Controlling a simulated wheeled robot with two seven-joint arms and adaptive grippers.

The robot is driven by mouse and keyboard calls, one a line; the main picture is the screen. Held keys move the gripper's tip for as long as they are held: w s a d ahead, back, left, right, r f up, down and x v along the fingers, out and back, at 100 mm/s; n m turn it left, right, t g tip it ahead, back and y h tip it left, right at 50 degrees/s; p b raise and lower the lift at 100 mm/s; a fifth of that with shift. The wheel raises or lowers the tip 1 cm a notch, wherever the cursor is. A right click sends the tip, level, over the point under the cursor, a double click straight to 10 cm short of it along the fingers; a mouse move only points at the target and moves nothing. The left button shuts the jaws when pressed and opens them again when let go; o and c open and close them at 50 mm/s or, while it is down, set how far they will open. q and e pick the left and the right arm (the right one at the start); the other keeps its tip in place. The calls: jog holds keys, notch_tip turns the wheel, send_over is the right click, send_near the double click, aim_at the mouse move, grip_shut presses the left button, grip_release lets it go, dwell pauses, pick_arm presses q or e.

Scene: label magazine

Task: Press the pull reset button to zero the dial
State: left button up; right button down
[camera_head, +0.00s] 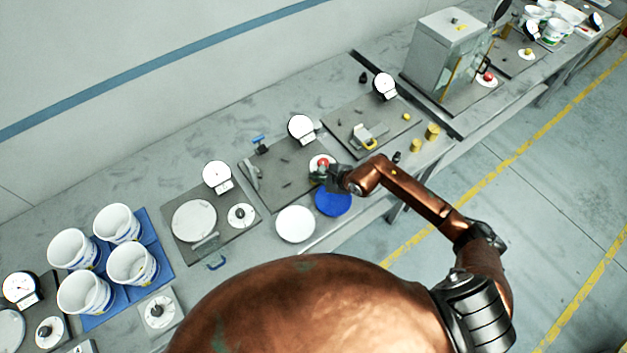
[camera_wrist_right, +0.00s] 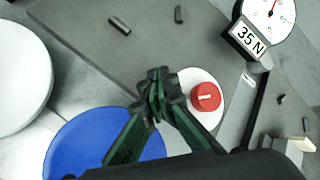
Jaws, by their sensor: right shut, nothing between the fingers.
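The red pull reset button (camera_head: 323,161) sits on a white round plate on a grey panel; it also shows in the wrist view (camera_wrist_right: 206,97), with a pale line across its top. The dial (camera_head: 300,127) stands behind it on the same panel. In the wrist view the dial (camera_wrist_right: 270,12) is cut by the top edge, with a red needle and a "35 N" label. My right gripper (camera_head: 322,173) is shut and empty. Its fingertips (camera_wrist_right: 157,78) appear just left of the button in the wrist view; contact is not visible. My left gripper is not in view.
A blue disc (camera_head: 333,203) and a white disc (camera_head: 295,224) lie at the bench's front edge. Similar panels with dials (camera_head: 217,175) (camera_head: 385,85) flank this one. Several white buckets (camera_head: 118,222) stand on blue mats at left. A grey machine (camera_head: 440,50) stands at right.

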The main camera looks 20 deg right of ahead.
jog(key=shift+f+b, duration=0.5)
jog(key=shift+f, duration=0.05)
dwell(0.7)
jog(key=shift+r, duration=0.2)
jog(key=shift+r+p, duration=0.55)
jog(key=shift+r, duration=0.25)
jog(key=shift+r+p, duration=1.45)
jog(key=shift+r, duration=1.1)
